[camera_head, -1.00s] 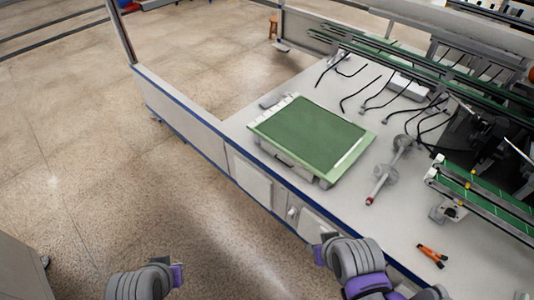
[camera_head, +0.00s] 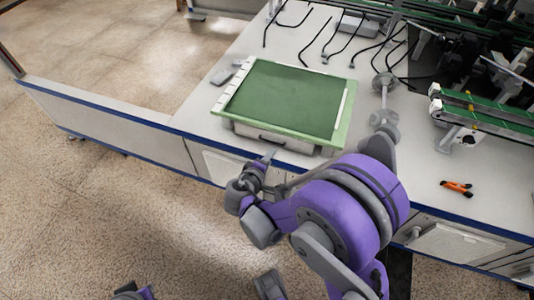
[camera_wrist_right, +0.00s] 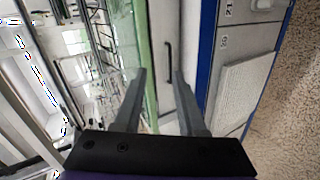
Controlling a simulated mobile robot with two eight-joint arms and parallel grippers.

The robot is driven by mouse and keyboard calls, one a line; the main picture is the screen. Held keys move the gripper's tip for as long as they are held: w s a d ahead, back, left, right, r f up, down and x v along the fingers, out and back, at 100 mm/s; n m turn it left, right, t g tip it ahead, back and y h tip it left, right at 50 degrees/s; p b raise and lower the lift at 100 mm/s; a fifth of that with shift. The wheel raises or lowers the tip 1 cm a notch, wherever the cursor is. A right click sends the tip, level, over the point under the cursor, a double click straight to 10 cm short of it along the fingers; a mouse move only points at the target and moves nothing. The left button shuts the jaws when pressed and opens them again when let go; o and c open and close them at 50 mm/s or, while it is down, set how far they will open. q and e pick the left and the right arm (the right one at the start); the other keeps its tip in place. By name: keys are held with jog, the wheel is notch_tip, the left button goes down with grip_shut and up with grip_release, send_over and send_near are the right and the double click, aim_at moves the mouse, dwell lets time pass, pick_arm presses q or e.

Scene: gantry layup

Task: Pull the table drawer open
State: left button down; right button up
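A pale drawer front (camera_head: 300,146) with a dark bar handle (camera_head: 270,141) shows under the green-topped board (camera_head: 285,97) on the white table. My right gripper (camera_head: 270,157) is close in front of this handle, partly hidden by its own wrist. In the right wrist view, its two fingers (camera_wrist_right: 160,78) are spread apart with nothing between them. The handle (camera_wrist_right: 168,50) lies beyond the fingertips, roughly in line with the gap and apart from them. The drawer looks shut. Only a bit of my left arm shows at the bottom edge; its gripper is not visible.
The table's blue-trimmed front edge (camera_head: 190,135) runs below the drawer, with cabinet panels (camera_head: 455,243) beneath. Orange-handled pliers (camera_head: 457,188) lie at right. A grey shaft-like part (camera_head: 384,105) stands right of the board. Green conveyor rails (camera_head: 485,112) are at the back right.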

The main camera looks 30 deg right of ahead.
jog(key=w+a+f+n+t+h+b, duration=0.25)
jog(key=w+f, duration=0.25)
jog(key=f, duration=0.3)
jog(key=b+x, duration=0.1)
jog(key=x, duration=0.9)
jog(key=shift+d+r+b, duration=0.1)
jog(key=shift+d+b, duration=0.3)
jog(key=shift+d, duration=0.05)
pick_arm(q)
jog(key=s+x, duration=0.1)
jog(key=x, duration=0.5)
jog(key=shift+a+f, duration=0.15)
jog(key=shift+f, duration=0.4)
jog(key=shift+s, duration=0.1)
pick_arm(e)
grip_shut()
